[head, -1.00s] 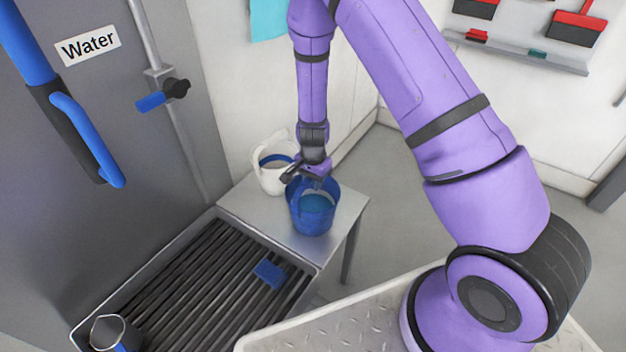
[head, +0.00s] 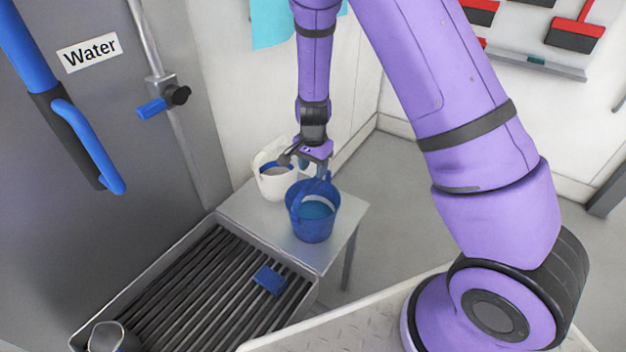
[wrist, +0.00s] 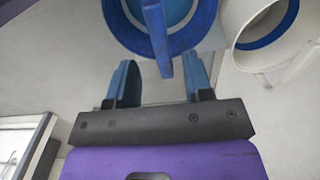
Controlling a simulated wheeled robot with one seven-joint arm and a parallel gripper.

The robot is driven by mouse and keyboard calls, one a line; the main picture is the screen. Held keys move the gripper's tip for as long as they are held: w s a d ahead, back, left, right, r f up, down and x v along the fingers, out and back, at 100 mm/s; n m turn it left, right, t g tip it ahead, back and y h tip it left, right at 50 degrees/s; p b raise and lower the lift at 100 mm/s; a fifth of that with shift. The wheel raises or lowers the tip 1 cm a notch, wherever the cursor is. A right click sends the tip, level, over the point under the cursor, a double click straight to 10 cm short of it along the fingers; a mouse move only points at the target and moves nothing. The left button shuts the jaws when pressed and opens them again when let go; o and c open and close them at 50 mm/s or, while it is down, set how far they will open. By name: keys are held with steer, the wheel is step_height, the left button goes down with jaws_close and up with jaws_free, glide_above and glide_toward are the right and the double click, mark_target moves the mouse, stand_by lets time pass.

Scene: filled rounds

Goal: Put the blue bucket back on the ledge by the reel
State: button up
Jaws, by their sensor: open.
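The blue bucket (head: 312,228) stands upright on a grey metal ledge (head: 247,209), near its front right edge. Its inside looks lighter blue. It also shows at the top of the wrist view (wrist: 206,28), with its blue handle (wrist: 157,32) reaching toward the space between the fingers. My gripper (head: 313,172) is just behind and above the bucket's rim in the head view. In the wrist view my gripper (wrist: 161,75) has its two blue fingers wide apart, with nothing held between them. I cannot make out a reel.
A white bucket (head: 275,185) stands close by on the ledge, behind and left. A grated trough (head: 200,290) adjoins the ledge, with a blue block (head: 270,280) on its bars. Open floor lies right.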

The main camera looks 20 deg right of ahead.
steer(key=shift+r, duration=2.1)
steer(key=s+d+r+n+t+y, duration=0.1)
steer(key=s+d+r+n, duration=0.3)
steer(key=r, duration=0.8)
steer(key=s+a+r+n+t+y, duration=0.1)
steer(key=s+r+n, duration=0.1)
steer(key=s+r, duration=0.75)
steer(key=s+d+r+n+t+h, duration=0.1)
steer(key=s+d+r+n, duration=0.1)
steer(key=s+r, duration=0.4)
steer(key=s+d+r+n+t+h, duration=0.1)
steer(key=s+d+r+n+t, duration=0.1)
steer(key=s+r, duration=0.4)
steer(key=s, duration=0.4)
steer(key=shift+r+n, duration=0.15)
steer(key=shift+n, duration=0.25)
steer(key=shift+w+a, duration=0.1)
